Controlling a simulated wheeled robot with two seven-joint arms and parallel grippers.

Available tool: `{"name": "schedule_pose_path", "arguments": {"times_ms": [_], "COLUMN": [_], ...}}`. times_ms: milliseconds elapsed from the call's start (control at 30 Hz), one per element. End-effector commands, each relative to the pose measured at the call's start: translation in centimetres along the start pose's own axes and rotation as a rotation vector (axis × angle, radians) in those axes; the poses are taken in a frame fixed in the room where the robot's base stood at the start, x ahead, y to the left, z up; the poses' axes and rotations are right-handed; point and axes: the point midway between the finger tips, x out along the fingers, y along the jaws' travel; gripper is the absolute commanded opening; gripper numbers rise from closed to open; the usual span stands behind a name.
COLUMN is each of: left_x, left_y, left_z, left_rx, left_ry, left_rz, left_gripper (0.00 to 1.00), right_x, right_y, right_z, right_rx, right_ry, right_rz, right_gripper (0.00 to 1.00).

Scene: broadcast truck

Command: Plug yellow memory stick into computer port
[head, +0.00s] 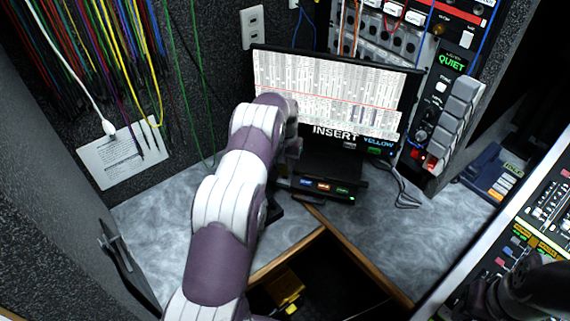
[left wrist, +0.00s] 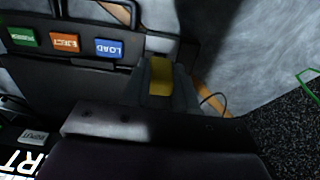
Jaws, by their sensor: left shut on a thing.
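My left gripper (left wrist: 160,88) is shut on the yellow memory stick (left wrist: 160,76) in the left wrist view. The stick's yellow body shows between the fingers, close beside the dark computer unit (left wrist: 85,75) at its blue LOAD button end. I cannot tell whether stick and unit touch; the port is not discernible. In the head view the computer unit (head: 325,197) stands below a monitor (head: 335,90) reading "INSERT YELLOW". My left arm reaches to its left end and hides the stick and most of the gripper. My right gripper is not recognisable in view.
A grey marbled desk (head: 380,240) surrounds the unit, with a gap in front. A black cable (head: 402,190) lies to the right. A rack with a QUIET sign (head: 452,62), hanging wires (head: 95,40) and a mixing console (head: 545,215) border the area.

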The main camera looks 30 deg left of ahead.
Motion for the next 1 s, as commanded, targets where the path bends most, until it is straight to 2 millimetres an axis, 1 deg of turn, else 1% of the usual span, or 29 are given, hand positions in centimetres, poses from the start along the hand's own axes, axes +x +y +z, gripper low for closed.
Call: {"name": "schedule_pose_path", "arguments": {"times_ms": [600,633,700,1000], "left_x": [1.7,1.5,1.5,1.3], "left_y": [0.0,0.0,0.0,0.0], "left_z": [0.0,0.0,0.0,0.0], "left_rx": [0.000,0.000,0.000,0.000], "left_ry": [0.000,0.000,0.000,0.000], "left_rz": [0.000,0.000,0.000,0.000], "left_gripper": [0.00,0.36,0.56,0.56], "right_x": [1.1,1.0,1.0,1.0], "right_y": [0.0,0.0,0.0,0.0], "right_z": [0.1,0.1,0.1,0.1], "right_rx": [0.000,0.000,0.000,0.000], "right_ry": [0.000,0.000,0.000,0.000], "right_rz": [0.000,0.000,0.000,0.000], "right_gripper": [0.43,0.43,0.43,0.43]}}
